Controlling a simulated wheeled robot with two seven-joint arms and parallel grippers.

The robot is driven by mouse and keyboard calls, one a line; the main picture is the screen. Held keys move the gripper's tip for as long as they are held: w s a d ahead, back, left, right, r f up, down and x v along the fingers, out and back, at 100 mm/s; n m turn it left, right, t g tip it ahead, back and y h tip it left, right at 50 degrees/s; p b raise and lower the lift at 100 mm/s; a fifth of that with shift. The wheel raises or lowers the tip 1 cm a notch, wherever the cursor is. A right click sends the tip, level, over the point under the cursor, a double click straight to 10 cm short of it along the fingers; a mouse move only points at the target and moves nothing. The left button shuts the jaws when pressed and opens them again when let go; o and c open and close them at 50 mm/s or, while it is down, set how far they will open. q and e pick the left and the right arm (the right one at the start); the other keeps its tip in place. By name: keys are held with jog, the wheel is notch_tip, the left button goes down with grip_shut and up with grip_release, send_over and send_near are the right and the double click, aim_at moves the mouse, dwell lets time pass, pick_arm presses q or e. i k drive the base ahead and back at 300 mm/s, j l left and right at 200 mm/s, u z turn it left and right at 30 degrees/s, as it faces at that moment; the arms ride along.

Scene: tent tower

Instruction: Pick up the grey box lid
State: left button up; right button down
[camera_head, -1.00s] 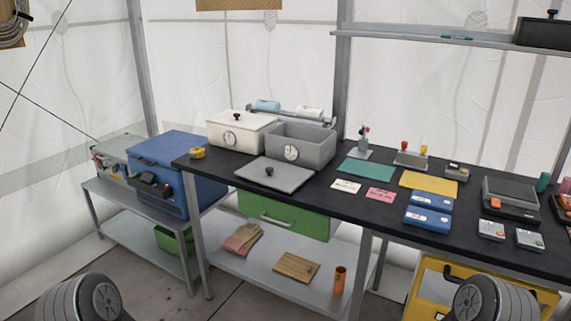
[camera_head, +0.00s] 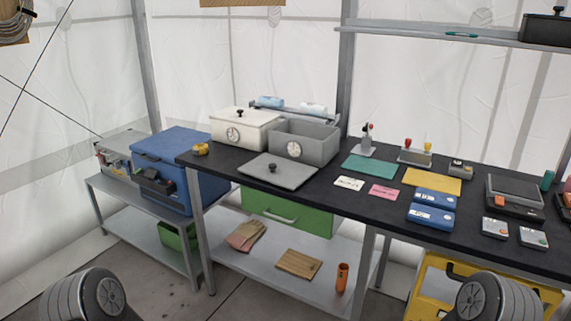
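The grey box lid (camera_head: 292,171) lies flat on the black table, in front of the open grey box (camera_head: 318,150). It is a grey plate with a dark round knob (camera_head: 272,167) on top. The grey box stands upright with a round dial on its front. Both of my arms show only as rounded dark links at the bottom left and bottom right edges. Neither gripper is in the picture.
A white lidded box (camera_head: 243,128) stands left of the grey box. Green (camera_head: 369,167) and yellow mats, cards and blue cases cover the table's right part. A shelf (camera_head: 450,36) hangs at upper right.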

aim_at(281, 172)
jog(key=i+j+z, duration=0.1)
jog(key=z, duration=0.65)
jog(key=i+j+z, duration=0.2)
jog(key=j, duration=0.2)
jog(key=i+j+z, duration=0.2)
jog(key=j, duration=0.2)
jog(key=j+z, duration=0.25)
jog(key=j, duration=0.15)
jog(key=i+j+z, duration=0.2)
jog(key=j, duration=1)
